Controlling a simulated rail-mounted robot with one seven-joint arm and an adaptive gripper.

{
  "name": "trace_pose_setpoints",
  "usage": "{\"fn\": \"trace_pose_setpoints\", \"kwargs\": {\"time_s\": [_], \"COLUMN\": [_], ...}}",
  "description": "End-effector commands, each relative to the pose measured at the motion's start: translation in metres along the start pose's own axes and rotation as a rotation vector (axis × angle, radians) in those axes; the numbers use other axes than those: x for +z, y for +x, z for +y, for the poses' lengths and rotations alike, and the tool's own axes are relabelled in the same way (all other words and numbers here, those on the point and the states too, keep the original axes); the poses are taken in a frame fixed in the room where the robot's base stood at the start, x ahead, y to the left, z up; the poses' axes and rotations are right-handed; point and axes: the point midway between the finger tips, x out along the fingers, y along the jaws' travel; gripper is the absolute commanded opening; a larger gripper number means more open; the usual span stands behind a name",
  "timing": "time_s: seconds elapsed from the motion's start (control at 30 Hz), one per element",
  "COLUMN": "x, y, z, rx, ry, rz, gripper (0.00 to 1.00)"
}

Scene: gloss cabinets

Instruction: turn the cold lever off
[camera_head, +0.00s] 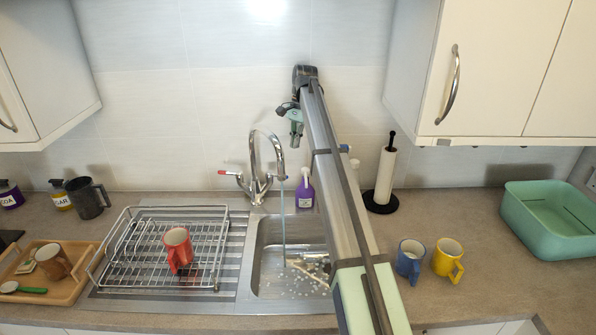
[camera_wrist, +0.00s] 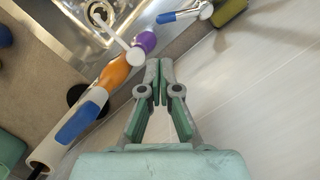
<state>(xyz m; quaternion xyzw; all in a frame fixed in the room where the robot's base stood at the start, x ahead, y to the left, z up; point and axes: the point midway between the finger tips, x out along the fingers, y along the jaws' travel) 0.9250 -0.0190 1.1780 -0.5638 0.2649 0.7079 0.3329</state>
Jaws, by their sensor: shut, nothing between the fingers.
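The chrome tap (camera_head: 256,170) stands behind the sink. Its red-tipped lever (camera_head: 223,172) points left. The cold lever shows a blue tip in the wrist view (camera_wrist: 168,17), near the top, joined to the chrome tap body. In the camera_head view, it points right from the tap (camera_head: 279,178). A thin stream of water (camera_head: 283,220) runs from the spout into the sink (camera_head: 262,285). My gripper (camera_head: 296,122) is up near the wall, above and right of the tap. In the wrist view, its fingers (camera_wrist: 158,64) are together and empty, apart from the cold lever.
A purple spray bottle (camera_head: 305,190) stands right of the tap, close to the cold lever. The wrist view shows orange (camera_wrist: 115,74) and blue (camera_wrist: 80,122) items beside it. A paper towel roll (camera_head: 384,175) and dish rack (camera_head: 165,250) flank the sink. Wall cabinets (camera_head: 500,70) overhang at right.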

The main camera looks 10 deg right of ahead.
Motion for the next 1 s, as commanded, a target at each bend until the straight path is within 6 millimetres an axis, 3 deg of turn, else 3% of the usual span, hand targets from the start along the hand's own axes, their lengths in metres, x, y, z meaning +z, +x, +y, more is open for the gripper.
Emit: {"fn": "trace_pose_setpoints", "kwargs": {"time_s": [0.57,0.87,1.0], "x": [0.000,0.002,0.003], "y": [0.009,0.036,0.060], "z": [-0.001,0.000,0.001], "rx": [0.001,0.002,0.002], "ry": [-0.001,-0.001,-0.001], "rz": [-0.003,-0.004,-0.004], "gripper": [0.00,0.00,0.00]}}
